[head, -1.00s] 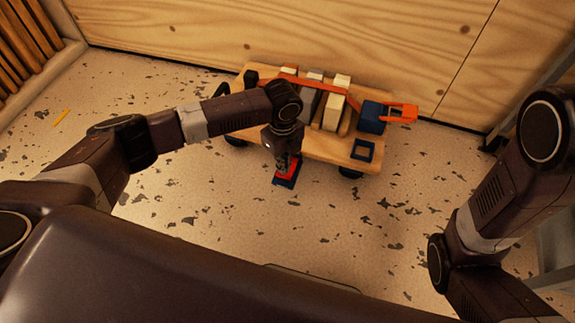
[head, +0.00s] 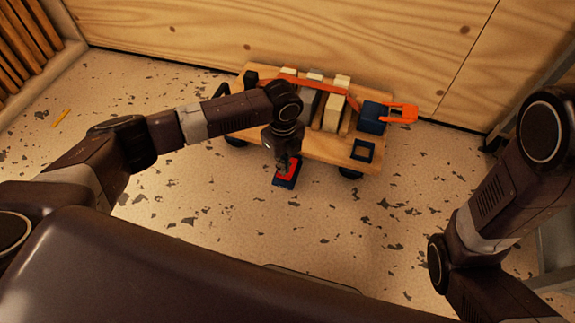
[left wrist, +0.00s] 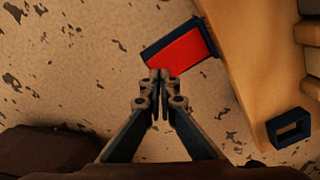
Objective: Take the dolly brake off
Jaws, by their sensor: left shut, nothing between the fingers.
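The wooden dolly (head: 320,147) stands on the speckled floor against the plywood wall, loaded with several blocks under an orange strap. A red pedal in a dark blue frame (head: 286,178) sticks out at the dolly's front edge; I take it to be the brake. It also shows in the left wrist view (left wrist: 183,50), beside the dolly's edge (left wrist: 240,60). My left gripper (head: 283,166) is shut and empty, pointing down over the pedal. In the left wrist view its fingertips (left wrist: 160,76) are together just short of the red face; I cannot tell whether they touch. My right gripper is out of view.
An orange-handled blue ratchet (head: 375,115) sits at the dolly's right end, with a small blue frame (head: 362,150) on the deck below it. A yellow stick (head: 61,118) lies on the floor at left. The floor in front is clear.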

